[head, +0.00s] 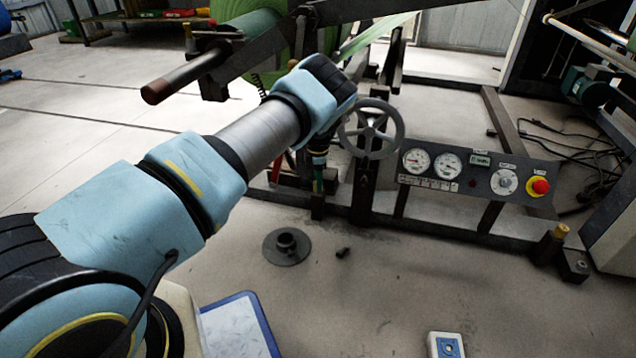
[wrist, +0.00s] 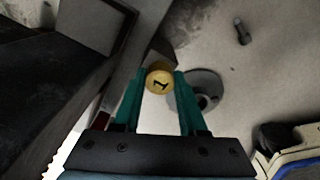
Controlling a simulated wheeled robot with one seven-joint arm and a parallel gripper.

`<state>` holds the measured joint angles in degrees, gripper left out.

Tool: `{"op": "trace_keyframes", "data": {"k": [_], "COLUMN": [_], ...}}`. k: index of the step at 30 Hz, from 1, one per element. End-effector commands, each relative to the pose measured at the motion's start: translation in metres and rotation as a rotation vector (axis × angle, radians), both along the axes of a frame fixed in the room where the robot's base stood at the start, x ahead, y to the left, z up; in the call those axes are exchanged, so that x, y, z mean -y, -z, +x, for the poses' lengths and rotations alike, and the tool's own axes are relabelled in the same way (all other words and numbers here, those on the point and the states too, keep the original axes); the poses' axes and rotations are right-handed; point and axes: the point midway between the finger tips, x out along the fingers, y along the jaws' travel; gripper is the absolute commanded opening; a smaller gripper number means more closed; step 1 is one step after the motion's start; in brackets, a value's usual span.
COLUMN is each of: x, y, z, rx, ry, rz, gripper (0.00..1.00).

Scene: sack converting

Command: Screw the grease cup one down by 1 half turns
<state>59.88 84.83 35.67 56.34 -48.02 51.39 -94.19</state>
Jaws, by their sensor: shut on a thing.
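Grease cup one (wrist: 159,82) is a round yellow cap with a dark "1" on top. It shows in the wrist view between the two green fingers of my gripper (wrist: 160,92). The fingers are shut on it, one on each side. In the head view my gripper (head: 318,172) points down beside the machine frame, left of the handwheel. The cup cannot be made out in the head view.
A grey handwheel (head: 371,129) stands close right of my gripper. A control panel (head: 475,178) with gauges and a red button is further right. Another yellow-capped cup (head: 560,231) sits at the frame's right end. A dark flanged disc (head: 286,256) lies on the floor.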

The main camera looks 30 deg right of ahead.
Motion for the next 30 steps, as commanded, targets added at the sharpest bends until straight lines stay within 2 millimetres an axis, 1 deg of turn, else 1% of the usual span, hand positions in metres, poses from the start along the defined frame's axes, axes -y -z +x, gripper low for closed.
{"op": "trace_keyframes", "data": {"k": [8,14,20,30], "x": [0.0000,-0.0001,-0.0001,-0.0001], "y": [-0.0001,-0.0004,-0.0009,-0.0004], "z": [-0.0004,0.0001,0.0003,0.0003], "rx": [-0.002,-0.001,-0.001,0.000], "ry": [0.024,0.112,0.269,0.593], "rz": [0.000,-0.002,-0.002,-0.002], "gripper": [0.00,0.00,0.00,0.00]}}
